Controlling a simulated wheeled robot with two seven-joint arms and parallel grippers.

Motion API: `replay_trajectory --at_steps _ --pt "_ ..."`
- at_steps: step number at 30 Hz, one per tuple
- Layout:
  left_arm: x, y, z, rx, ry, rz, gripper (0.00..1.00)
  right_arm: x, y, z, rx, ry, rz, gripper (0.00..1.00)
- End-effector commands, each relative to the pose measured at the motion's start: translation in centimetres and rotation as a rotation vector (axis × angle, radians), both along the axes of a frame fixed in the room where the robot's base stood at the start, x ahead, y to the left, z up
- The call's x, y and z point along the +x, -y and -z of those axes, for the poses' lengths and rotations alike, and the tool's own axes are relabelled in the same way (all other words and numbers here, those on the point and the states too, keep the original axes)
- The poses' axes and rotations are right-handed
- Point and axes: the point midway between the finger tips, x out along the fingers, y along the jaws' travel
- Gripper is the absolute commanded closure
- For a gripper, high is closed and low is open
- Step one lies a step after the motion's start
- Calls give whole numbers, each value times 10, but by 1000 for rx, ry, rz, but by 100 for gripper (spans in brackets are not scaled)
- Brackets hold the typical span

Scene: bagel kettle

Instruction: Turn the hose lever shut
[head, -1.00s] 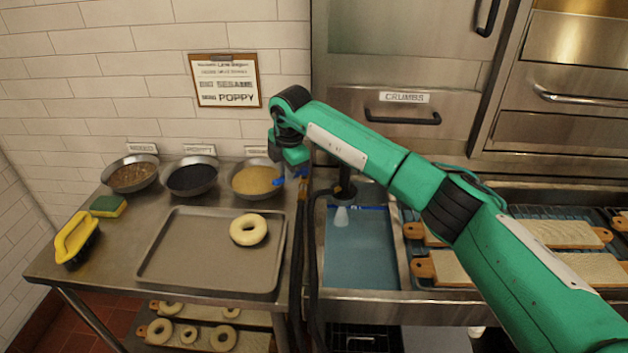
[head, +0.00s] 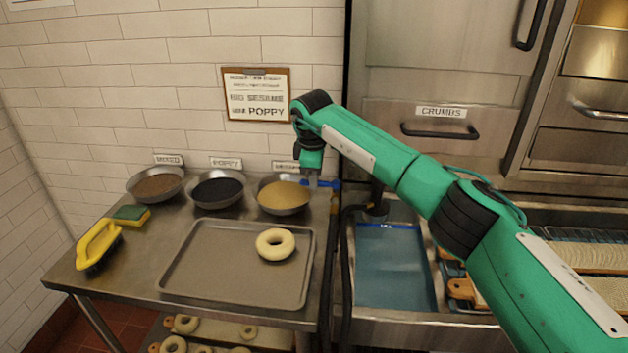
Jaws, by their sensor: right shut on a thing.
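The blue hose lever (head: 328,184) shows at the back edge, just right of the sesame bowl, partly hidden by my gripper. My right gripper (head: 312,182) points down at it and is shut on it; the fingertips are small and the exact contact is hard to see. The dark hose (head: 345,235) hangs beside the table. Its black nozzle (head: 377,208) hangs over the blue water basin (head: 392,265), and no stream shows below it. My left gripper is out of view.
Metal bowls of mixed (head: 157,186), poppy (head: 217,190) and sesame (head: 284,195) toppings stand along the wall. A tray (head: 210,270) with one bagel (head: 275,244) lies in front. A sponge (head: 130,214) and yellow-handled brush (head: 98,245) are at left. Bagel boards lie at right.

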Motion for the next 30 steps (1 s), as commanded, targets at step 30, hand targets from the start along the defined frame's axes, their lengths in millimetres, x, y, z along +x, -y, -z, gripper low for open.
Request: replay_trajectory --at_steps 30 --pt "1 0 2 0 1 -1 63 1 0 -6 0 3 18 63"
